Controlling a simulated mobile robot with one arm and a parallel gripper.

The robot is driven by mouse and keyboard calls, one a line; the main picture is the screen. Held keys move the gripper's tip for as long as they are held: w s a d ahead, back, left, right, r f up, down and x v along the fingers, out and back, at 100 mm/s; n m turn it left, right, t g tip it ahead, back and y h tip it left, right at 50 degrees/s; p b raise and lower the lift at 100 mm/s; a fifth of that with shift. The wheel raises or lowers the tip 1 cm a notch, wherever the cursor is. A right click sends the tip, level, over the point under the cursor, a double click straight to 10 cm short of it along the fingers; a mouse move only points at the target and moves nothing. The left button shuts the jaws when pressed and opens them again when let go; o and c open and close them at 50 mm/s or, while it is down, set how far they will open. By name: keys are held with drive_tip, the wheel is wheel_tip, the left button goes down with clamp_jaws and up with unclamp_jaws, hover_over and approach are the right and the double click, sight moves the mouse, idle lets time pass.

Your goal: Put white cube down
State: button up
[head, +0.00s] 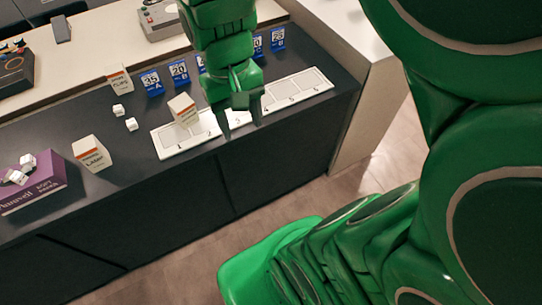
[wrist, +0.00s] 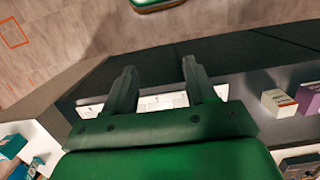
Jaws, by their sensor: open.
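Two small white cubes lie on the dark counter: one (head: 118,110) sits behind the other (head: 131,124), left of the white trays. More small white cubes (head: 28,161) rest on top of a purple box (head: 45,184) at the far left. My gripper (head: 241,122) is over the white tray area, right of the cubes. In the wrist view my gripper (wrist: 157,72) has its two fingers spread apart, with no cube visible between them. The left white tray (head: 168,150) holds a white and orange box (head: 183,110); the right white tray (head: 311,82) has marked sections.
A lamp box (head: 91,153) stands between the cubes and purple box. Another small box (head: 120,79) and several blue number cards (head: 179,72) stand behind the trays. A grey device (head: 160,20) is at the back. The counter's front edge is close to the trays.

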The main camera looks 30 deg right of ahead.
drive_tip(key=s+d+f, duration=0.1)
drive_tip(key=s, duration=0.8)
drive_tip(key=shift+d+f, duration=0.15)
drive_tip(key=shift+f, duration=0.05)
drive_tip(key=shift+o, duration=0.5)
drive_tip(key=shift+s+f, duration=0.1)
drive_tip(key=shift+s, duration=0.3)
